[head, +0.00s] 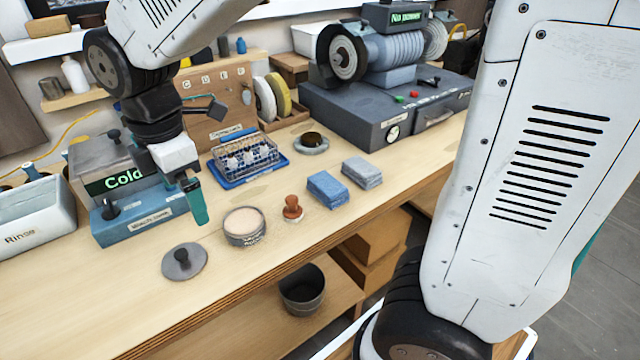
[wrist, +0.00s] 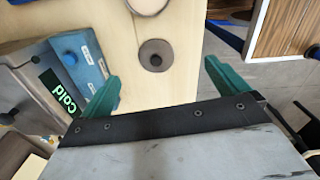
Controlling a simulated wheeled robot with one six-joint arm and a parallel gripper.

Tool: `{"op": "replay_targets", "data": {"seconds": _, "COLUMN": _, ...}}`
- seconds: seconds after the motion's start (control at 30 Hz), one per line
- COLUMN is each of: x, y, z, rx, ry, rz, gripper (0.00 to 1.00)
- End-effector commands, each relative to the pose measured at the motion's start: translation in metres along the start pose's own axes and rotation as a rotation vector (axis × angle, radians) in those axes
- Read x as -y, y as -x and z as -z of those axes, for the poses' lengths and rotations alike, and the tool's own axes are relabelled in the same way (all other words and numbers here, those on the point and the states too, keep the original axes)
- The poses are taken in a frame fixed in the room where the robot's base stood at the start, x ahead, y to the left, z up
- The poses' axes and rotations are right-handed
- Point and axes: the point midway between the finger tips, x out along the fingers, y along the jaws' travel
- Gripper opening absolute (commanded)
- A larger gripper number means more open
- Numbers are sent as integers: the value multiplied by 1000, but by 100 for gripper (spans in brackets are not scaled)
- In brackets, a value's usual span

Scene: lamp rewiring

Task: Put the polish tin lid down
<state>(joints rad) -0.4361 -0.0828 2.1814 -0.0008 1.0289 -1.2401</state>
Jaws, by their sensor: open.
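The polish tin lid (head: 184,262) is a flat grey disc with a dark knob. It lies knob up on the wooden bench near its front edge, left of the open round tin (head: 244,226) with pale contents. My gripper (head: 197,205) is above the bench, behind and above the lid, apart from it. In the wrist view my gripper's green fingers (wrist: 161,76) are spread wide with nothing between them. The lid (wrist: 155,55) shows beyond them on the bench. The tin (wrist: 148,4) is cut off at the top edge.
A blue-grey "Cold" unit (head: 135,205) stands left of my gripper. A reddish-brown knobbed tool (head: 292,208), blue block (head: 327,189) and grey block (head: 361,173) lie right of the tin. A wire rack on a blue tray (head: 247,160) is behind. The bench front left is clear.

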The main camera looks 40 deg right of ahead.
Motion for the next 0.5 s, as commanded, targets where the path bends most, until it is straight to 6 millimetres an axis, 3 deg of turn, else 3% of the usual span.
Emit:
{"op": "replay_targets", "data": {"seconds": 0.03, "x": 13, "y": 12, "z": -20, "rx": -5, "ry": -128, "rz": -16, "gripper": 99}}
{"op": "replay_targets", "data": {"seconds": 0.2, "x": 74, "y": 38, "z": -84, "rx": -21, "ry": -671, "rz": -47, "gripper": 99}}
{"op": "replay_targets", "data": {"seconds": 0.33, "x": 124, "y": 44, "z": -119, "rx": -37, "ry": -1076, "rz": -67, "gripper": 99}}
{"op": "replay_targets", "data": {"seconds": 0.5, "x": 172, "y": 41, "z": -142, "rx": -58, "ry": -1474, "rz": -85, "gripper": 99}}
